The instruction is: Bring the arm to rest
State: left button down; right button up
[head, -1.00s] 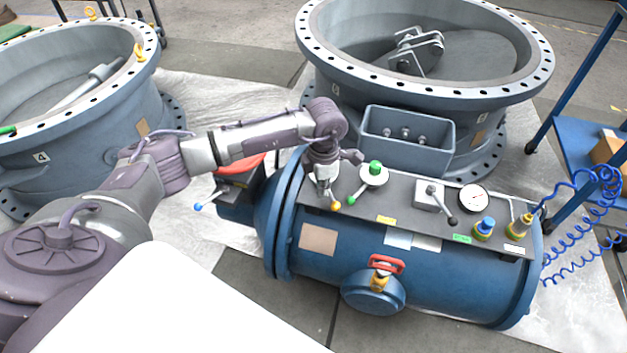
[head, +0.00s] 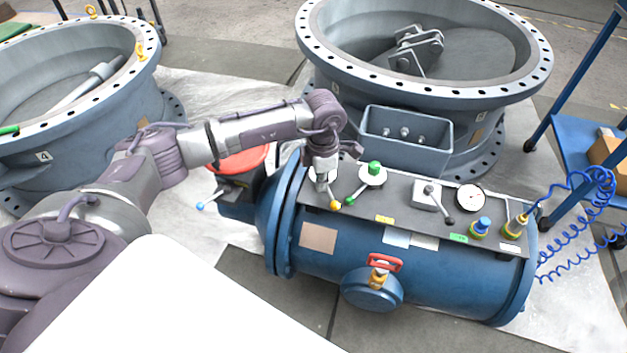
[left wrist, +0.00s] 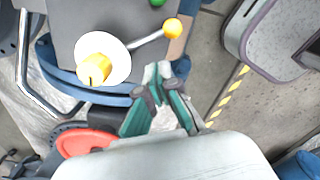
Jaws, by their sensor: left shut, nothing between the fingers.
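My left arm reaches in from the left in the head view. Its wrist hangs over the left end of the dark panel (head: 405,197) on the blue tank (head: 440,280). My left gripper (left wrist: 158,72) shows in the left wrist view, with its teal and grey fingers closed together and empty. In that view a white disc (left wrist: 115,62) with a yellow hub (left wrist: 95,70) and a lever ending in a yellow ball (left wrist: 172,28) lies beyond the fingertips. The yellow ball also shows in the head view (head: 335,205), just below my wrist. My right gripper is not in view.
A green-knobbed valve (head: 374,173) stands just right of my wrist. A red disc (head: 240,160) lies behind my forearm. Large grey flanged valve bodies stand behind (head: 450,100) and at left (head: 60,130). A blue cart (head: 580,150) and coiled hose (head: 590,225) are at right.

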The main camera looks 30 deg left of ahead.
pick_arm(q)
jog(key=shift+r, duration=0.25)
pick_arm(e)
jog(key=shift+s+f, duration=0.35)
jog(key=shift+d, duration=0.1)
